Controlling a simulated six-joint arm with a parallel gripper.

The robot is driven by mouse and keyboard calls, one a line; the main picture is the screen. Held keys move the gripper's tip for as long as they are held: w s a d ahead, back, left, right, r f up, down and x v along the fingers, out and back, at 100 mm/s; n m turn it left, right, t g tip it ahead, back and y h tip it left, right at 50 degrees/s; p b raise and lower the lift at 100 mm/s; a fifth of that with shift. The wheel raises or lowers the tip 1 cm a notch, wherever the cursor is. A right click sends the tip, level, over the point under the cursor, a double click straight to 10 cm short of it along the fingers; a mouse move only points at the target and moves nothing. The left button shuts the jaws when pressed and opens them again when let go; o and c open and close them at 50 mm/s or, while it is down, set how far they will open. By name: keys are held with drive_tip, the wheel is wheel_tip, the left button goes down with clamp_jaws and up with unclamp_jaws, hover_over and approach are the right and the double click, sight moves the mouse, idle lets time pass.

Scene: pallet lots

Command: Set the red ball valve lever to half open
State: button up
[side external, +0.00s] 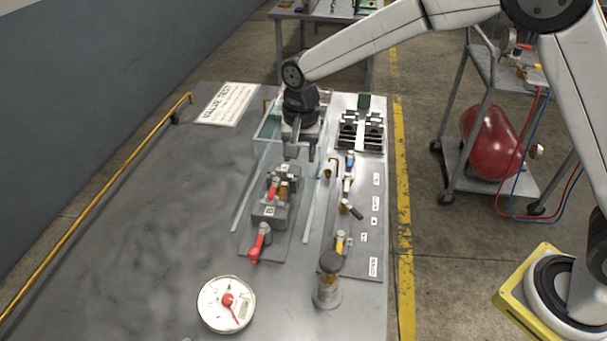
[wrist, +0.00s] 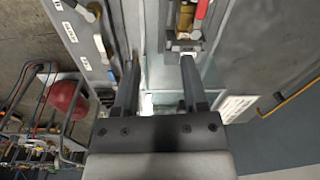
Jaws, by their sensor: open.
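Two red levers show in the side external view. One red lever (side external: 272,188) is on the grey valve block (side external: 270,213), beside a brass part (side external: 284,190). The other red lever (side external: 258,243) is at the near end of the same fixture, slanting toward the camera. I cannot tell which one the task means. My gripper (side external: 300,154) points down, open and empty, above and behind the valve block, apart from both levers. In the wrist view, my gripper (wrist: 160,62) has its fingers spread, and a red lever (wrist: 203,8) shows at the top edge beside brass.
Clear panels (side external: 268,135) stand around the fixture. A panel with several small valves (side external: 350,212) is on the right. A round gauge (side external: 227,303) and a capped jar (side external: 328,285) stand in front. The table's left part (side external: 130,220) is clear, with a yellow rail (side external: 110,190) beyond.

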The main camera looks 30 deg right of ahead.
drive_tip(key=m, duration=0.2)
hover_over(272, 192)
drive_tip(key=shift+f+g, duration=0.3)
drive_tip(key=shift+f, duration=0.15)
drive_tip(key=shift+f, duration=3.9)
clamp_jaws()
